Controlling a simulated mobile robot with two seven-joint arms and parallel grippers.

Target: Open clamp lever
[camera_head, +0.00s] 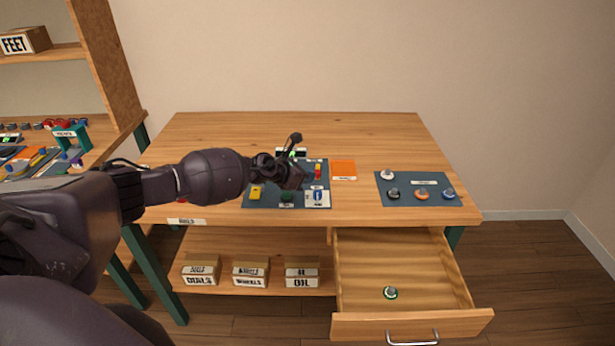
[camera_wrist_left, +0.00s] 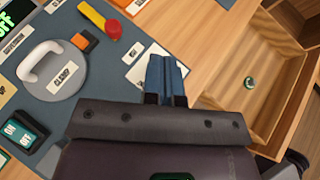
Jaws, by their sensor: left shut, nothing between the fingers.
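The clamp (camera_wrist_left: 68,72) shows in the left wrist view as a round grey disc labelled CLAMP on the dark blue panel. Its white curved lever (camera_wrist_left: 34,62) arches over the disc's left part. My left gripper (camera_wrist_left: 167,75) is shut and empty, to the right of the clamp in that view and apart from it. In the head view my left gripper (camera_head: 297,178) hangs over the panel (camera_head: 262,203) and hides the clamp. My right gripper is not in view.
The panel also carries a yellow-and-red lever (camera_wrist_left: 100,20), an orange block (camera_wrist_left: 84,42) and an on/off switch (camera_wrist_left: 22,128). A mat with several dials (camera_head: 408,181) lies to the right. An open drawer (camera_head: 360,270) juts out in front, holding a green-rimmed dial (camera_head: 390,293).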

